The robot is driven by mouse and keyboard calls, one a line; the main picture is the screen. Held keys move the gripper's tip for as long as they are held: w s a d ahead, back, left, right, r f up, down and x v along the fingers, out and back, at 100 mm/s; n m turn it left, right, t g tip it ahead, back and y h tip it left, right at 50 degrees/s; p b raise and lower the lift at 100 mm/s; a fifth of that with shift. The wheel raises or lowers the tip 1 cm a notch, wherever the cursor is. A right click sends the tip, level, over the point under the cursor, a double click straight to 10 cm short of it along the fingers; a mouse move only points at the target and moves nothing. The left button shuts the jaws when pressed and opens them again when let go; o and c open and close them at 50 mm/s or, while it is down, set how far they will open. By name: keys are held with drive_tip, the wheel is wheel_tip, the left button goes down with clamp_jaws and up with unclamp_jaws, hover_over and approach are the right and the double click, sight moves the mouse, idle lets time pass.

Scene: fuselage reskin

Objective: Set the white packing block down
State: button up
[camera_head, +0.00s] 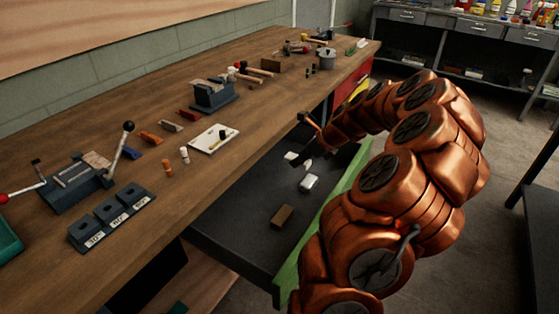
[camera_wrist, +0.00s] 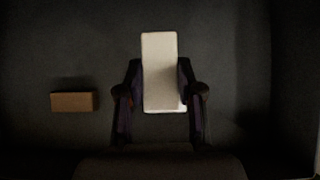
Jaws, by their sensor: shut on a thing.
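The white packing block (camera_wrist: 160,60) is a pale oblong block between the two dark fingers of my gripper (camera_wrist: 160,88) in the wrist view. The fingers press its two long sides, and its far end reaches past the fingertips. In the head view a pale block (camera_head: 309,182) shows low over or on the dark drawer floor, just below the end of my arm. The fingers are hard to make out there. I cannot tell whether the block touches the floor.
The open dark drawer (camera_head: 235,215) has a green front (camera_head: 330,205). A brown block (camera_head: 282,216) lies in it, left of my gripper in the wrist view (camera_wrist: 73,101). Bare floor surrounds both. The wooden bench (camera_head: 150,205) above carries a vise (camera_head: 212,94) and tools.

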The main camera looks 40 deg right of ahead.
drive_tip(key=w+d, duration=0.2)
drive_tip(key=w, duration=0.1)
drive_tip(key=w+d+f, duration=0.1)
drive_tip(key=w+d, duration=0.2)
drive_tip(key=w, duration=0.1)
drive_tip(key=w+d, duration=0.3)
drive_tip(key=shift+w+f, duration=0.15)
drive_tip(key=shift+w, duration=0.2)
drive_tip(key=shift+w+d, duration=0.25)
drive_tip(key=shift+w, duration=0.25)
drive_tip(key=shift+f, duration=1.75)
drive_tip(key=shift+f+p, duration=0.45)
drive_tip(key=shift+f, duration=0.1)
drive_tip(key=o, duration=1.2)
drive_tip(key=shift+c, duration=0.2)
drive_tip(key=shift+r+b, duration=0.3)
drive_tip(key=v, duration=1.2)
drive_tip(key=shift+r, duration=0.25)
